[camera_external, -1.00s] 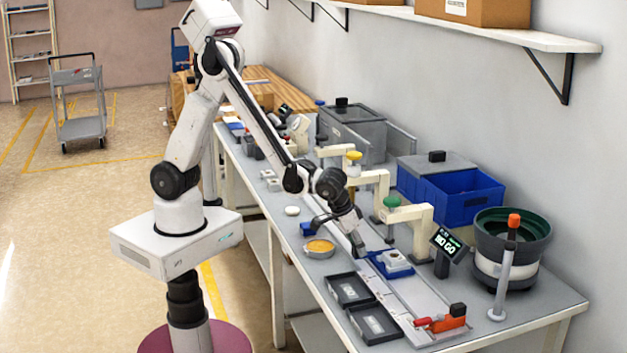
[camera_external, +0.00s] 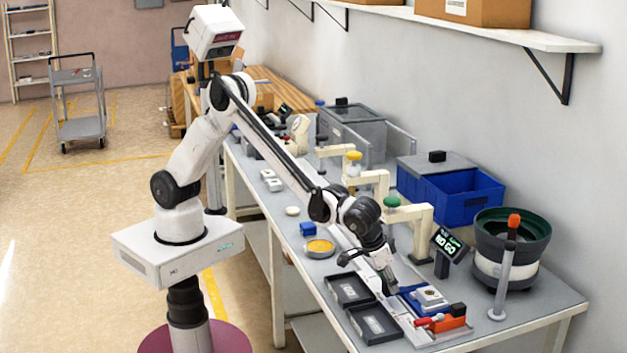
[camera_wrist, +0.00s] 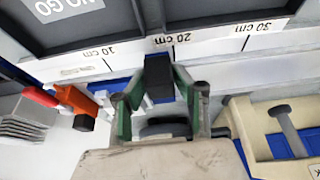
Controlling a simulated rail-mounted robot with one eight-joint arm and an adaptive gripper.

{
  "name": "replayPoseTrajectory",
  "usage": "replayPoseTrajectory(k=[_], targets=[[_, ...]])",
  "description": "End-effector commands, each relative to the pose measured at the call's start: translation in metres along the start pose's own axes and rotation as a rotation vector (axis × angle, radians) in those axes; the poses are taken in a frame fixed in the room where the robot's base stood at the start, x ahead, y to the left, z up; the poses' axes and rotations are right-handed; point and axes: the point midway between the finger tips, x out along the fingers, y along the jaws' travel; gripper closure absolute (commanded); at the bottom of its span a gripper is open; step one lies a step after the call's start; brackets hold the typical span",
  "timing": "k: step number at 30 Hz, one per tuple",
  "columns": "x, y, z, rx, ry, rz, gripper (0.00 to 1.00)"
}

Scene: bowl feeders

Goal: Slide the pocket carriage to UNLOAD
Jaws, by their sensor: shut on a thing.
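I cannot read an UNLOAD mark.
The red and orange clamp (camera_external: 447,319) stands at the rail's near end. Two black trays (camera_external: 350,290) lie left of the rail. A scale in cm (camera_wrist: 205,42) runs along the rail.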

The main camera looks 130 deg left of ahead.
Motion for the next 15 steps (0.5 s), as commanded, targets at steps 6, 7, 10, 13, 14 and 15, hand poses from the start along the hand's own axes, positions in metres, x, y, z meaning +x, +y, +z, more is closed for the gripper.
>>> replayPoseTrajectory(k=[6,7,10,13,14,15], targets=[[-0.0001,0.0080,0.0000,0.000,0.000,-0.001,1.00],[-0.0001,0.0082,0.0000,0.000,0.000,-0.001,1.00],[-0.0002,0.0083,-0.0001,0.000,0.000,-0.001,1.00],[-0.0001,0.0082,-0.0001,0.000,0.000,-0.001,1.00],[-0.0001,0.0083,-0.0001,0.000,0.000,-0.001,1.00],[-0.0001,0.0082,-0.0001,0.000,0.000,-0.001,1.00]])
